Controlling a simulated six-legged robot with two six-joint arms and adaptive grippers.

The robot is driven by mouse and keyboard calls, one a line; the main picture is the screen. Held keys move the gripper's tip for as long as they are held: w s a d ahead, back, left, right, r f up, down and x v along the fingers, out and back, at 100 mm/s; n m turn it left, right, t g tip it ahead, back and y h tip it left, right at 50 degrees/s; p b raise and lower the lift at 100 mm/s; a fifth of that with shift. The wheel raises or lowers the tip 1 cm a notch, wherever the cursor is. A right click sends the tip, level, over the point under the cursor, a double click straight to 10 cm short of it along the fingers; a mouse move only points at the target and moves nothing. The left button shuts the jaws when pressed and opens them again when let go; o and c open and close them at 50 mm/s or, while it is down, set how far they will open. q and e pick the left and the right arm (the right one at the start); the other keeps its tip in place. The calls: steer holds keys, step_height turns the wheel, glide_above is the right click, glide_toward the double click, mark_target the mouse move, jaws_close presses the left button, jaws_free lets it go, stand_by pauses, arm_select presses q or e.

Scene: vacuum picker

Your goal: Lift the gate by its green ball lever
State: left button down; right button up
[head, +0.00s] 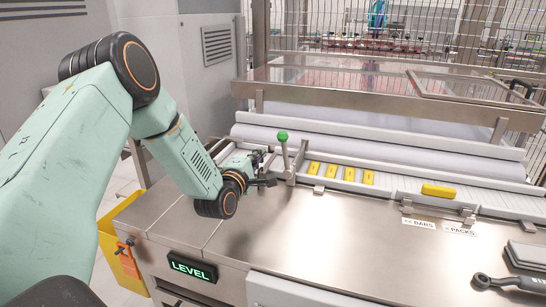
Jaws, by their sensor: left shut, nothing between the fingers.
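The green ball (282,136) tops a short upright grey lever (284,155) at the left end of the conveyor channel. The lever joins a metal gate bracket (294,172) beside the yellow bars. My left gripper (268,168) is close to the left of the lever, below the ball's height. It is shut with nothing in it. I cannot tell whether its fingers touch the lever or bracket. My right gripper does not show.
Several yellow bars (314,168) stand in the channel right of the gate. A larger yellow bar (438,190) lies further right. A dark-handled tool (508,284) lies at the front right. The steel top (330,235) in front is clear. A yellow bin (112,232) hangs at the left.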

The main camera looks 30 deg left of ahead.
arm_select(q)
steer(key=d, duration=0.1)
steer(key=w+d, duration=0.1)
steer(key=d, duration=0.1)
steer(key=shift+w+d+r, duration=0.3)
steer(key=shift+w+r, duration=0.1)
steer(key=shift+s+r, duration=0.15)
steer(key=shift+d, duration=0.1)
steer(key=shift+w+d+m, duration=0.15)
steer(key=shift+w+m, duration=0.05)
steer(key=shift+m, duration=0.2)
